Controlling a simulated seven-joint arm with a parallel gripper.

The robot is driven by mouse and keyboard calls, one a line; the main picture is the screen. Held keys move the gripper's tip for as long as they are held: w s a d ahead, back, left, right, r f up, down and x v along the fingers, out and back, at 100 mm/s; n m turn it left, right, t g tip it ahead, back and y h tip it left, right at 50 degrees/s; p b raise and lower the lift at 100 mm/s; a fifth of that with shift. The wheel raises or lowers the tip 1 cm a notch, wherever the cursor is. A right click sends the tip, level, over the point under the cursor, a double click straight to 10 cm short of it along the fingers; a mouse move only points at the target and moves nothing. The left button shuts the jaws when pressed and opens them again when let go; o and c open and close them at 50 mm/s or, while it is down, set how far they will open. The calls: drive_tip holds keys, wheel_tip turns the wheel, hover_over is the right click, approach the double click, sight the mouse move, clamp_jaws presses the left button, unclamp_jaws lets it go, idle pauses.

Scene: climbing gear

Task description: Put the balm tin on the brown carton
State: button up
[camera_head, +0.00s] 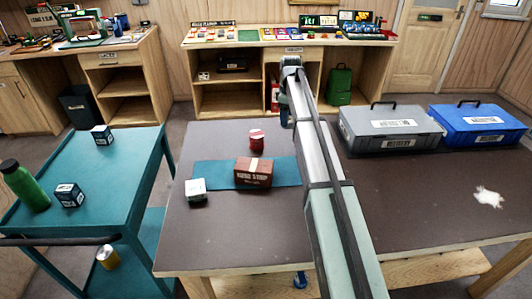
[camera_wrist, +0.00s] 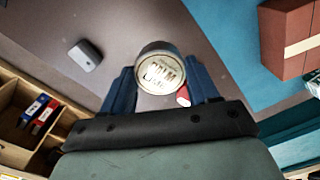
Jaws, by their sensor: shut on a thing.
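The balm tin, a round silver tin with a pale lettered lid (camera_wrist: 159,70), is held between the two blue fingers of my gripper (camera_wrist: 160,85) in the wrist view. My gripper (camera_head: 286,112) is at the far end of the arm in the head view, raised beyond and right of the brown carton; I cannot make out the tin there. The brown carton (camera_head: 253,173) has a pale tape strip and lies on a teal mat on the dark table. It also shows at the upper right of the wrist view (camera_wrist: 285,38), apart from the tin. Its top is bare.
A red can (camera_head: 257,140) stands behind the carton. A small white box (camera_head: 196,188) is left of it, near the teal mat (camera_head: 212,172). Grey (camera_head: 390,129) and blue (camera_head: 481,124) cases are at the table's right back. A teal cart (camera_head: 110,185) stands left.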

drive_tip(key=s+a+r+n, duration=0.1)
drive_tip(key=s+a+r, duration=0.15)
drive_tip(key=a, duration=0.45)
wheel_tip(320, 180, up, 4)
drive_tip(key=m, duration=0.4)
hover_over(254, 165)
drive_tip(key=shift+w+f, duration=0.1)
drive_tip(key=shift+f, duration=4.7)
drive_tip(key=o, duration=1.1)
drive_tip(key=shift+f, duration=0.1)
